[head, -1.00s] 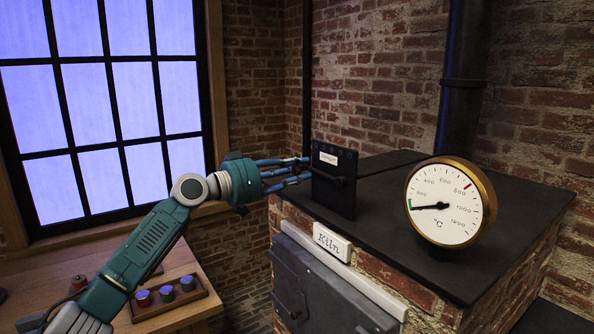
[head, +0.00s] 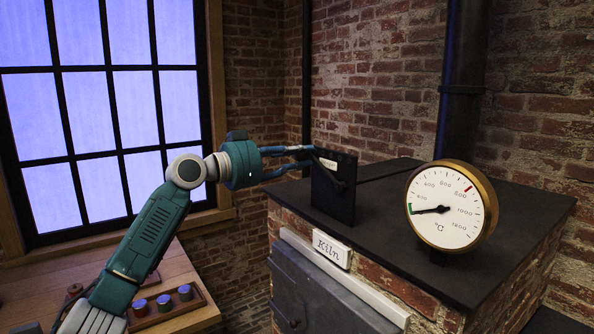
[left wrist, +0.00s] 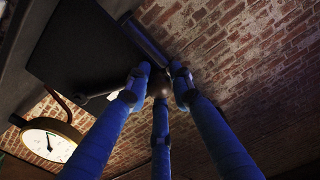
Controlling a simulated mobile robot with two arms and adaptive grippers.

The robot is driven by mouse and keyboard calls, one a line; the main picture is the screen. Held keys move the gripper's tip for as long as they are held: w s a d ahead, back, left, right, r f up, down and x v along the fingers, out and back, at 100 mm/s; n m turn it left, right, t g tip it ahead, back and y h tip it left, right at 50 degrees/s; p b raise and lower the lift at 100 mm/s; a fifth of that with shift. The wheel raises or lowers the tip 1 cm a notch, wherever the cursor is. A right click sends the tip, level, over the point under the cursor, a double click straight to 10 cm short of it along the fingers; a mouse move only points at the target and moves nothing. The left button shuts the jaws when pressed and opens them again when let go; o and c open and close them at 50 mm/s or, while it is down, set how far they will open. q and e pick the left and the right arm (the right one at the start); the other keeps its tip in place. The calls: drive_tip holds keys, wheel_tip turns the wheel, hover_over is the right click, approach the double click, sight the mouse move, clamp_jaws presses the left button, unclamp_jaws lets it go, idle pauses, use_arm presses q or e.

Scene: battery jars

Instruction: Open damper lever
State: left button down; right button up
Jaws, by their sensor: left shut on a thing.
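The damper is an upright black panel (head: 333,205) with a small label, standing on top of the kiln near its left edge. Its dark lever (head: 330,168) slants from a pivot on the panel up to the left. My left gripper (head: 308,157) is shut on the lever's outer end, just left of the panel's upper part. In the left wrist view the blue fingers close around a dark round knob (left wrist: 160,84). The damper panel (left wrist: 85,50) shows there at upper left. The fingers partly hide the lever's end. My right gripper is not in view.
The brick kiln has a dark flat top (head: 400,235), a "Kiln" sign (head: 331,248) and a grey door (head: 310,290). A round brass gauge (head: 447,208) stands right of the damper. A wooden table with a tray of jars (head: 165,305) is at lower left.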

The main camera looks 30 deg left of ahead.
use_arm(q)
drive_tip(key=s+d+r+m+p, duration=0.1)
drive_tip(key=s+d+r+m, duration=0.3)
drive_tip(key=d+m, duration=0.5)
wheel_tip(320, 180, up, 3)
drive_tip(key=m, duration=0.3)
drive_tip(key=shift+d+f, duration=0.15)
drive_tip(key=shift+d, duration=0.2)
drive_tip(key=shift+f, duration=0.15)
drive_tip(key=c, duration=1.5)
unclamp_jaws()
drive_tip(key=shift+v, duration=6.05)
